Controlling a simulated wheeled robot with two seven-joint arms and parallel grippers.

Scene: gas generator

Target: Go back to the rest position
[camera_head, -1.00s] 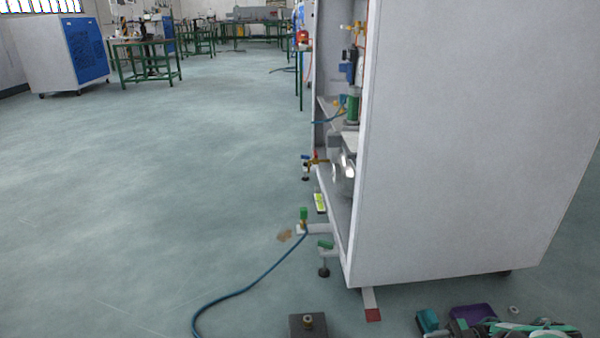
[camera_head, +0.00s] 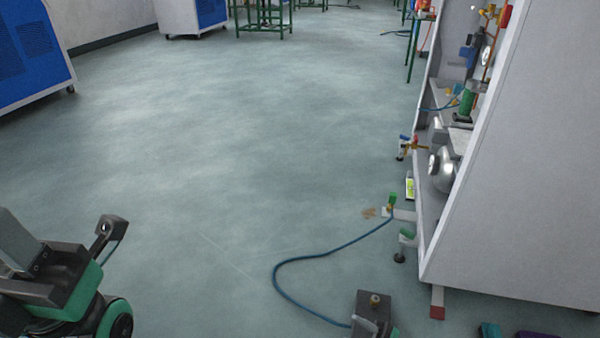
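My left arm (camera_head: 60,280), dark grey with green joint parts, shows at the lower left. It is over bare floor, away from the cabinet. I cannot make out two fingertips on it, so its opening is unclear. I see nothing clearly held there.
Blue-fronted cabinets (camera_head: 30,50) stand at the left and back. The middle floor is clear.

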